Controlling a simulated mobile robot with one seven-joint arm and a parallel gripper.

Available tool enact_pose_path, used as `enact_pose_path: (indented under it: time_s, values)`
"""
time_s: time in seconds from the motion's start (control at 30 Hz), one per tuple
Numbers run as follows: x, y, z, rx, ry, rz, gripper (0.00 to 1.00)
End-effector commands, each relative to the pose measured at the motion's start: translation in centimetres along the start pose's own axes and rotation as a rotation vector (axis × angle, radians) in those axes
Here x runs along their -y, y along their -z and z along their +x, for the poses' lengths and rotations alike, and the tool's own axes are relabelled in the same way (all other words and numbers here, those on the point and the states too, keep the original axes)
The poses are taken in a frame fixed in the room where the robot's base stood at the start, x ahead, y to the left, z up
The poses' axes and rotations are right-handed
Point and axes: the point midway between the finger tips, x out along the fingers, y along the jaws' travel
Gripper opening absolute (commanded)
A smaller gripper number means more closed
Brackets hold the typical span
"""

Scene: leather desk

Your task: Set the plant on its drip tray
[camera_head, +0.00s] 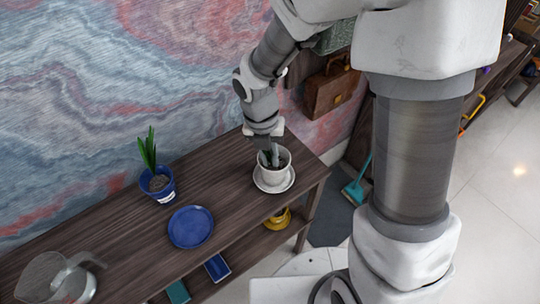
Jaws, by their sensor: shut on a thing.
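A white pot (267,178) with a small dark green plant is at the right end of the wooden table. It looks upright, inside the outline of a round white saucer (279,189). I cannot tell if its base touches the saucer. My gripper (270,159) points down at the pot's rim and is shut on the pot; the fingertips are partly hidden. A second plant, with tall green leaves in a blue pot (163,193), stands upright toward the back left. A round blue tray (191,226) lies empty between the two plants.
A clear glass pitcher (50,278) stands at the table's left end. The dark wooden tabletop (222,180) is clear between tray and saucer. A lower shelf holds a yellow object (278,220) and a blue box (217,268). A brown bag (331,91) hangs on the wall behind.

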Motion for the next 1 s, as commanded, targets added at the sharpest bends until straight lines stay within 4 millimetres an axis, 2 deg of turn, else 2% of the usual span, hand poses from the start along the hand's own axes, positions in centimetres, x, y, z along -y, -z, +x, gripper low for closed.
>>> enact_pose_path:
  time_s: [0.03,0.17,0.2,0.43,0.53,0.67,1.0]
  values:
    - [0.0,0.0,0.1,0.0,0.0,0.0,0.18]
    - [0.0,0.0,0.1,0.0,0.0,0.0,0.42]
    - [0.0,0.0,0.1,0.0,0.0,0.0,0.45]
    - [0.0,0.0,0.0,0.0,0.0,-0.001,0.45]
    - [0.0,0.0,-0.6,0.001,-0.001,-0.001,0.45]
    - [0.0,-0.1,-2.7,0.004,-0.002,-0.001,0.45]
    - [0.0,0.0,-9.8,0.003,-0.002,0.0,0.45]
